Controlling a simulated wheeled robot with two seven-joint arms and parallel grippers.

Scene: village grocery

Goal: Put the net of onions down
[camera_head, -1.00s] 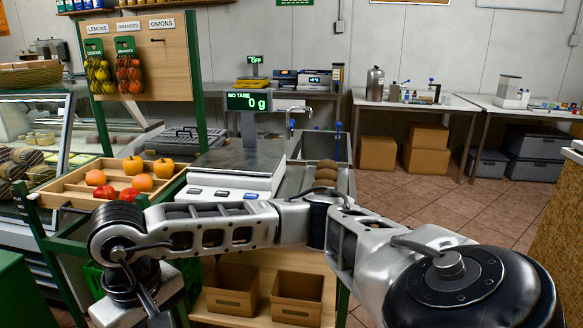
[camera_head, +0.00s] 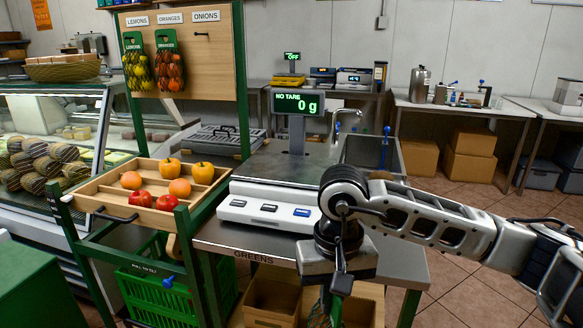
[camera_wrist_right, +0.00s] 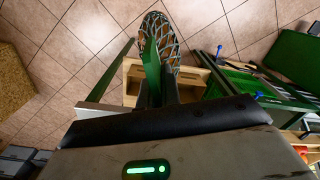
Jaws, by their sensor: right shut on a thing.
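The net of onions (camera_wrist_right: 160,32) shows in the right wrist view as brown onions in a pale mesh with a green tag (camera_wrist_right: 152,68). My right gripper (camera_wrist_right: 154,88) is shut on the green tag, and the net hangs from it. In the head view my right gripper (camera_head: 340,288) points down in front of the counter's front edge. Only a sliver of the net shows near the bottom there. The net is above or beside a cardboard box; I cannot tell which. My left gripper is not in view.
The scale (camera_head: 270,205) reads 0 g. Left of it is a wooden tray (camera_head: 100,190) of fruit and peppers. Below are a box (camera_head: 265,318) and a green crate (camera_head: 150,295). The board (camera_head: 190,60) has a bare hook under ONIONS. Tiled floor is open at right.

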